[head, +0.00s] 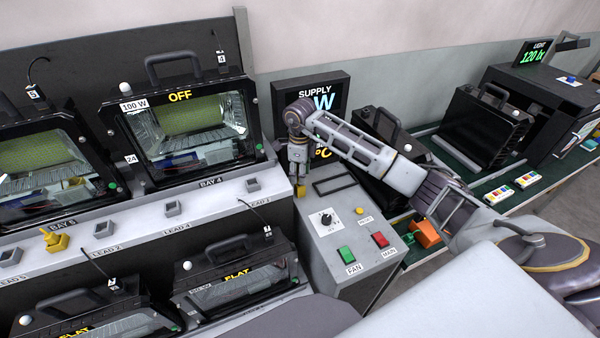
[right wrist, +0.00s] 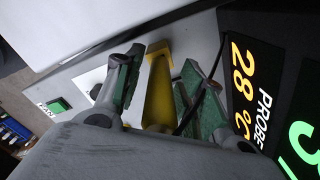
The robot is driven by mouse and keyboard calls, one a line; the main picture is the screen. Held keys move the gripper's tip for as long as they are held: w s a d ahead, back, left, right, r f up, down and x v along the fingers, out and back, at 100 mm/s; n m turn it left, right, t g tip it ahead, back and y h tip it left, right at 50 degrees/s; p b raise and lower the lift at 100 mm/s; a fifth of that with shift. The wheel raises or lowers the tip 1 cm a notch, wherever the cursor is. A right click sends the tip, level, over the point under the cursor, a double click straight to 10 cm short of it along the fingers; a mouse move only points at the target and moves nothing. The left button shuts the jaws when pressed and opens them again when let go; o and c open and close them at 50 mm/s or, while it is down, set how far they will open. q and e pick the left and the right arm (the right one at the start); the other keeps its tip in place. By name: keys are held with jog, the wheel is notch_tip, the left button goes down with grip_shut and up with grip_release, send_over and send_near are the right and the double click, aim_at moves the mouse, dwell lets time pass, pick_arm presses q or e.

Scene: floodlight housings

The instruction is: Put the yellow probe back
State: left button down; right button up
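The yellow probe (right wrist: 158,85) lies between the two fingers of my right gripper (right wrist: 160,80) in the right wrist view. A narrow gap shows between the probe and the right-hand finger, so the fingers look apart, not clamped. In the head view my right gripper (head: 298,168) points down over the back left of the sloped grey console (head: 335,245). The yellow end (head: 300,191) shows just under its fingertips. The probe's lower part is hidden in the wrist view. My left gripper is not in view.
The console carries a knob (head: 326,219), a green FAN switch (head: 346,254) and a red MAIN switch (head: 380,240). The supply display (head: 322,92) stands close behind the gripper. A yellow plug (head: 55,240) sits on the lead ledge at left. Floodlights (head: 183,120) fill the left rack.

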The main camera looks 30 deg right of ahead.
jog(key=shift+r+b, duration=1)
jog(key=shift+r, duration=5.1)
